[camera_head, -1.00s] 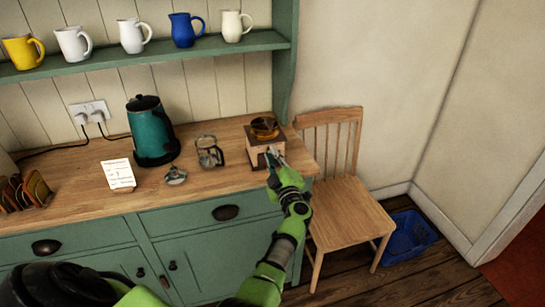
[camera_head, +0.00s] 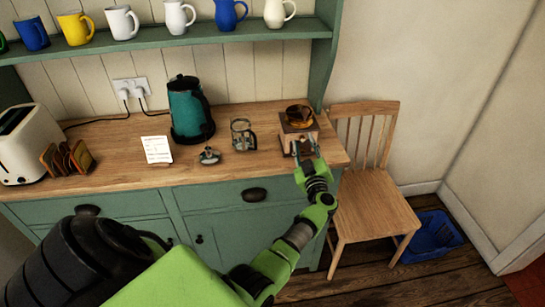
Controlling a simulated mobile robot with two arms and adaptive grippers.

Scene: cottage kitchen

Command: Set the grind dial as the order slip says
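The coffee grinder (camera_head: 287,137), a wooden box with an amber top, stands near the right end of the counter. My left gripper (camera_head: 306,148) is at the front of the grinder. Its fingers look apart, one on each side of the grinder's front; I cannot tell whether they touch it. The grind dial cannot be made out. My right gripper is not in view.
A glass press jug (camera_head: 241,135) and its lid with plunger (camera_head: 209,155) stand left of the grinder. A teal kettle (camera_head: 189,112), a toast rack (camera_head: 66,158) and a toaster (camera_head: 28,145) are further left. A wooden chair (camera_head: 372,203) stands beside the counter's right end.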

